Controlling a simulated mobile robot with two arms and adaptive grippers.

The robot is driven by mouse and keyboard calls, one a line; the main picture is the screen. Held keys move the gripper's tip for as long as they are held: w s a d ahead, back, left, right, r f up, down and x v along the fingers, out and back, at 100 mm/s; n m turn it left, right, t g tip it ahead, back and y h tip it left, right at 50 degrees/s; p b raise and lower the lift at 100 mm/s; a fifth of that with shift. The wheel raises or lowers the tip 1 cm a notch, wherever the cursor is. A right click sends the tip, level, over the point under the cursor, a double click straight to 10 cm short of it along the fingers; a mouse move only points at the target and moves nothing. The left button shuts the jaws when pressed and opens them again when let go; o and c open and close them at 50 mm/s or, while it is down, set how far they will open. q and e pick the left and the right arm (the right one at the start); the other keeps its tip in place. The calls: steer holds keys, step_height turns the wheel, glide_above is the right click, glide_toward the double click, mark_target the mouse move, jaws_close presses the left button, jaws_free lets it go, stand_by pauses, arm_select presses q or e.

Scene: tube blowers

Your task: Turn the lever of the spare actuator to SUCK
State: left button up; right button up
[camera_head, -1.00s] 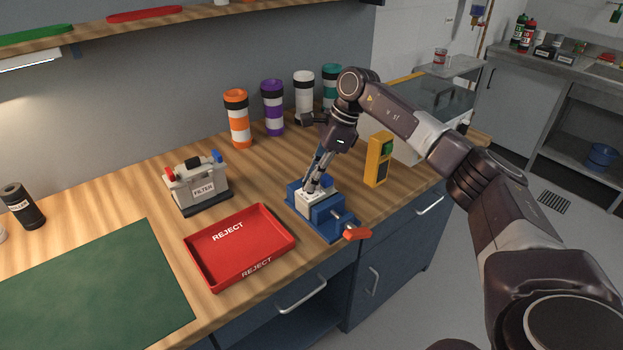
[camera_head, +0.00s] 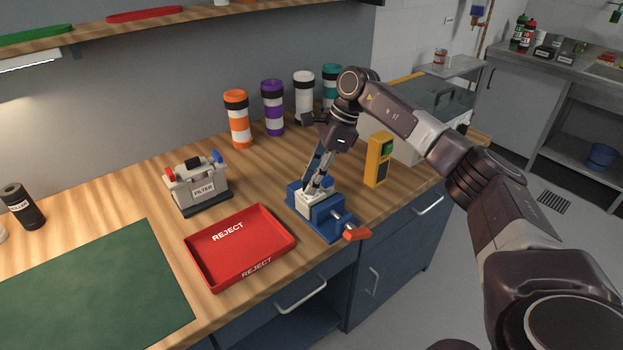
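A blue vise-like fixture (camera_head: 328,215) with a red handle (camera_head: 357,233) at its front right stands near the bench's front edge. A small white block (camera_head: 309,205) sits in it and may be the spare actuator. My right gripper (camera_head: 312,190) reaches down onto the top of the white block, fingers pointing down. The fingers cover the block's top, so I cannot make out a lever, any SUCK marking, or whether they are closed on something. My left gripper is not in view.
A red REJECT tray (camera_head: 240,246) lies just left of the fixture. A yellow handheld device (camera_head: 378,160) stands close on the right. A FILTER unit (camera_head: 197,183) and several banded tubes, one orange and white (camera_head: 237,118), stand behind. A green mat (camera_head: 95,290) lies at left.

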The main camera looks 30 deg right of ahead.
steer(key=v, duration=1.2)
